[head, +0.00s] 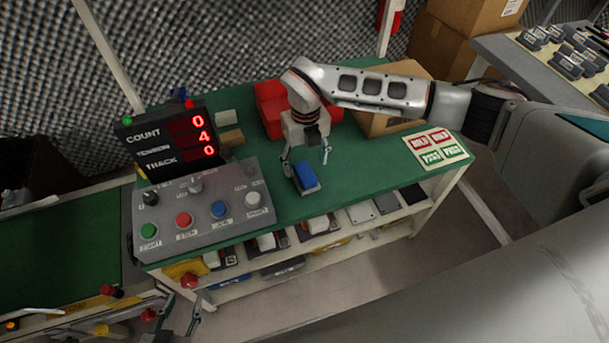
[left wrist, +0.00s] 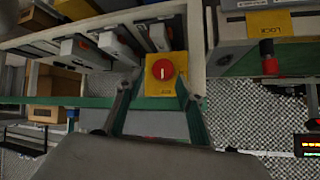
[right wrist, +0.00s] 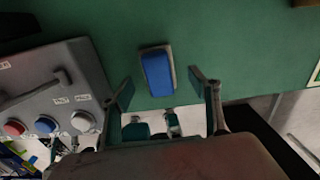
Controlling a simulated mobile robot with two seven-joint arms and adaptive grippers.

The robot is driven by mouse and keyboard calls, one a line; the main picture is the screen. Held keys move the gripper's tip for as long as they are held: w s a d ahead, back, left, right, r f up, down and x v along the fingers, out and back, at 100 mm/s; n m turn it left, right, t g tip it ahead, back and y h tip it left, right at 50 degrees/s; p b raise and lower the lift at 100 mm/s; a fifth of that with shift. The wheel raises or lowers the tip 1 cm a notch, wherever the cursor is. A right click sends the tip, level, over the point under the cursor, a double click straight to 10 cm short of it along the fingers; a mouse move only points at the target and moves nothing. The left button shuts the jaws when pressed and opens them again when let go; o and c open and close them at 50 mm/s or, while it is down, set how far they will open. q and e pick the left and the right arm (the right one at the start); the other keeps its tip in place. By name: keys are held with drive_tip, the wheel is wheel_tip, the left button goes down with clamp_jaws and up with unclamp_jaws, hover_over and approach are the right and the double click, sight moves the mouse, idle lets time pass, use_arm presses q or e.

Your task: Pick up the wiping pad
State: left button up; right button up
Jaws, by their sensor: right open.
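The wiping pad, a blue block with a grey edge (head: 306,177), lies on the green bench top (head: 360,190) near its front edge. My right gripper (head: 307,160) is open and empty, pointing down just above and behind the pad. In the right wrist view the pad (right wrist: 158,73) shows ahead of the gap between the open fingers (right wrist: 160,84), with no finger touching it. My left gripper (head: 179,316) is low in front of the bench. In the left wrist view its fingers (left wrist: 153,88) are apart, with a red knob on a yellow plate beyond them.
A grey button console (head: 200,207) and a red-lit counter display (head: 172,138) stand left of the pad. A red bin (head: 268,105) and a cardboard box (head: 385,122) are behind. A sign plate (head: 437,148) lies to the right. The bench around the pad is clear.

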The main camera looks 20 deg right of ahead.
sight(305, 172)
drive_tip(key=f, duration=0.4)
drive_tip(key=shift+s+a+b, duration=0.15)
drive_tip(key=shift+s+b, duration=0.2)
drive_tip(key=shift+b, duration=0.05)
drive_tip(key=shift+w+f, duration=0.1)
drive_tip(key=shift+f, duration=0.15)
drive_tip(key=shift+r, duration=0.15)
drive_tip(key=c, duration=1.2)
use_arm(q)
drive_tip(key=shift+w+a, duration=0.1)
drive_tip(key=shift+w, duration=0.2)
drive_tip(key=shift+f, duration=0.15)
use_arm(e)
drive_tip(key=shift+r, duration=0.1)
